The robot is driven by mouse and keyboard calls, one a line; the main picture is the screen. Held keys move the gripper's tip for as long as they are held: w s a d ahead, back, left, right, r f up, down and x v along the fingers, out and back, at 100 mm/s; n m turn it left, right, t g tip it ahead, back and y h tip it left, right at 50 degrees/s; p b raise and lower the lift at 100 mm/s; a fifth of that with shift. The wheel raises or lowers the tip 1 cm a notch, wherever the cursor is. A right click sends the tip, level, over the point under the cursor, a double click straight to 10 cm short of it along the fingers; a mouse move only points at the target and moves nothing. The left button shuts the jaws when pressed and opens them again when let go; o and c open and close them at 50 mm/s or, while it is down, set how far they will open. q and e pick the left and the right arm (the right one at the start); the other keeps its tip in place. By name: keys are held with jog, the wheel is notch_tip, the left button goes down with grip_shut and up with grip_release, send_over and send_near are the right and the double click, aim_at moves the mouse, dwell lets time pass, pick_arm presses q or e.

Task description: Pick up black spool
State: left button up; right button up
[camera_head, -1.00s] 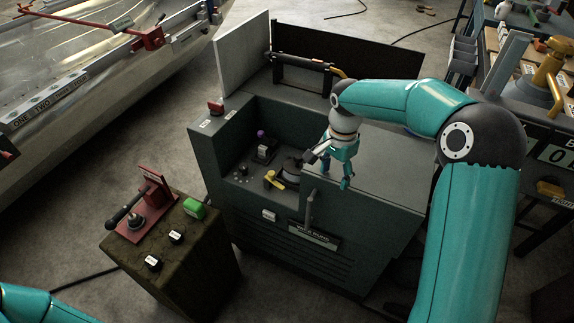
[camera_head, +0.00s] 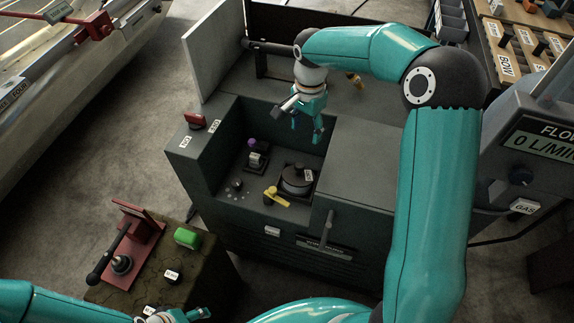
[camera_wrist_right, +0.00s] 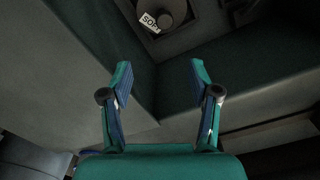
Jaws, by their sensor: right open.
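A round black spool (camera_head: 297,178) with a knob on top sits in the open recess of the dark green cabinet (camera_head: 350,160). It looks upright, and a pale label shows beside its knob. In the right wrist view a round dark piece with a label, apparently the spool (camera_wrist_right: 172,8), is cut off by the top edge. My right gripper (camera_head: 306,132) is open and empty above the recess's back edge, apart from the spool. Its two fingers also show spread in the right wrist view (camera_wrist_right: 160,78). My left gripper (camera_head: 190,315) is mostly cut off at the bottom edge.
A yellow lever (camera_head: 275,196) lies close in front of the spool, and a purple-topped piece (camera_head: 254,153) stands left of it. A grey handle (camera_head: 328,228) rises at the cabinet's front. A low stand (camera_head: 205,255) at the left holds a green block (camera_head: 187,238).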

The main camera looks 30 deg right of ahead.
send_near(300, 165)
jog(key=f, duration=0.6)
jog(key=shift+w+d, duration=0.2)
jog(key=shift+d, duration=0.05)
jog(key=shift+s+a+f+p, duration=0.15)
jog(key=shift+f+p, duration=0.25)
jog(key=shift+f, duration=0.9)
jog(key=shift+s+a+f+p, duration=0.15)
jog(key=shift+f+p, duration=0.25)
jog(key=shift+f, duration=0.9)
grip_shut()
